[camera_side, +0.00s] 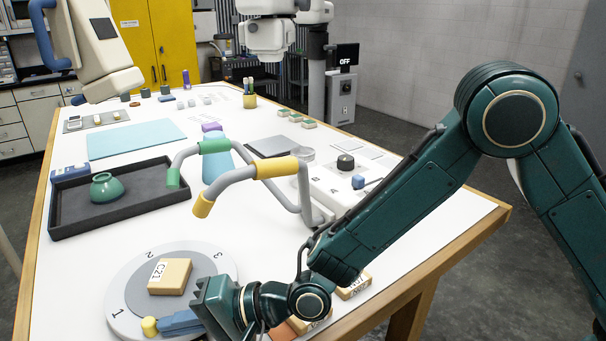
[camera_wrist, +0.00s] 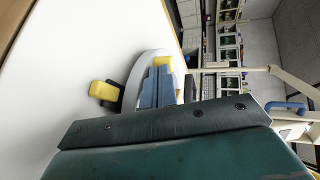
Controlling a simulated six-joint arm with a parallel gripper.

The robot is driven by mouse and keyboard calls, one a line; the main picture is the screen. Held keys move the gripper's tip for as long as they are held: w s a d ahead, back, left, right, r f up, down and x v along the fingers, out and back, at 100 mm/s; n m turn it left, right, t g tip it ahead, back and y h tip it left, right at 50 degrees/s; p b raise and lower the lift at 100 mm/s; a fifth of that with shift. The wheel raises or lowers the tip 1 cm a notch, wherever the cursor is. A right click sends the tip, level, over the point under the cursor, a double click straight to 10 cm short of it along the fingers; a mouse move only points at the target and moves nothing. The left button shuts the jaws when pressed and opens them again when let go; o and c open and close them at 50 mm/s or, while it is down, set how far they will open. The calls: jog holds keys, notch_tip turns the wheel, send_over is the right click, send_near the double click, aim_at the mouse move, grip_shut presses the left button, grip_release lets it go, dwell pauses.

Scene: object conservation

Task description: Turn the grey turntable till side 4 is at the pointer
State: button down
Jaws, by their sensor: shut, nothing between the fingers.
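The round grey turntable (camera_side: 128,285) is at the lower left of the side view. Numbers 1, 2 and 3 show on its pale rim: 1 at the lower left, 2 at the upper left, 3 at the upper right. Side 4 is not visible; my gripper covers the lower right part. A tan block (camera_side: 170,276) marked C21 lies on the disc. My gripper (camera_side: 150,326) is shut and empty, its yellow-tipped blue fingers over the near rim; contact is unclear. In the wrist view, a yellow piece on a dark base (camera_wrist: 104,91), seemingly the pointer, stands beside the turntable (camera_wrist: 179,73).
A black tray (camera_side: 135,212) with a green pot (camera_side: 106,187) stands behind the turntable. A bent grey handle with a yellow grip (camera_side: 277,167) rises to the right. Tan blocks (camera_side: 353,287) lie near my arm.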

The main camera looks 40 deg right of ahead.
jog(key=shift+w+a, duration=0.25)
jog(key=shift+a, duration=0.85)
jog(key=shift+d, duration=0.1)
jog(key=shift+s+d, duration=0.7)
jog(key=shift+s, duration=0.05)
jog(key=v, duration=0.4)
jog(key=s+v, duration=0.1)
jog(key=v, duration=0.2)
jog(key=s+a+v, duration=0.1)
jog(key=v, duration=0.3)
jog(key=shift+s+d+f, duration=0.15)
jog(key=shift+d+f, duration=0.05)
jog(key=shift+r, duration=0.1)
